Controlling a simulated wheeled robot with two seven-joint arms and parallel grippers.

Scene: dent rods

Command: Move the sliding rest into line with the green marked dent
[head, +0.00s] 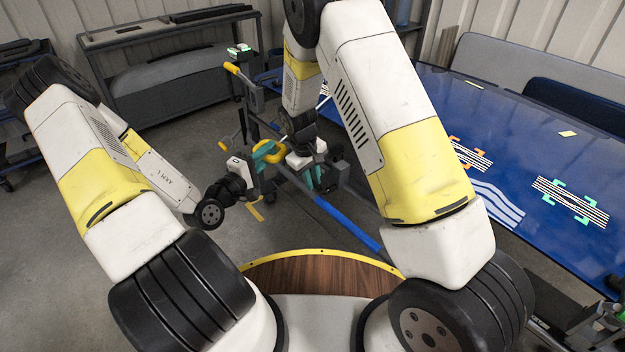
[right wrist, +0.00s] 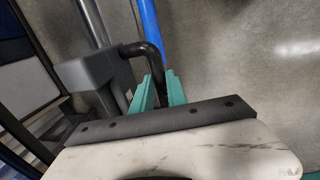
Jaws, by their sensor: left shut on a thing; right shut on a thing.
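The blue panel (head: 450,95) lies at the right in the head view. The green marked dent (head: 570,200) shows on it as striped lines inside green corner brackets. The sliding rest, seemingly the dark grey block (right wrist: 92,80) on a metal bar, has a bent black handle (right wrist: 150,55). My right gripper (right wrist: 157,92) is shut on this handle; its teal fingers (head: 314,178) also show in the head view. My left gripper (head: 266,168) is at the stand, left of the right one, shut on a part at or beside a yellow ring (head: 269,151); its exact hold is partly hidden.
Orange brackets (head: 468,155) mark another striped patch, and pale wavy lines (head: 495,203) lie nearer. A blue tube (head: 345,218) runs low below the stand. A grey cart (head: 170,60) stands behind at the left. The floor (head: 60,225) at left is clear.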

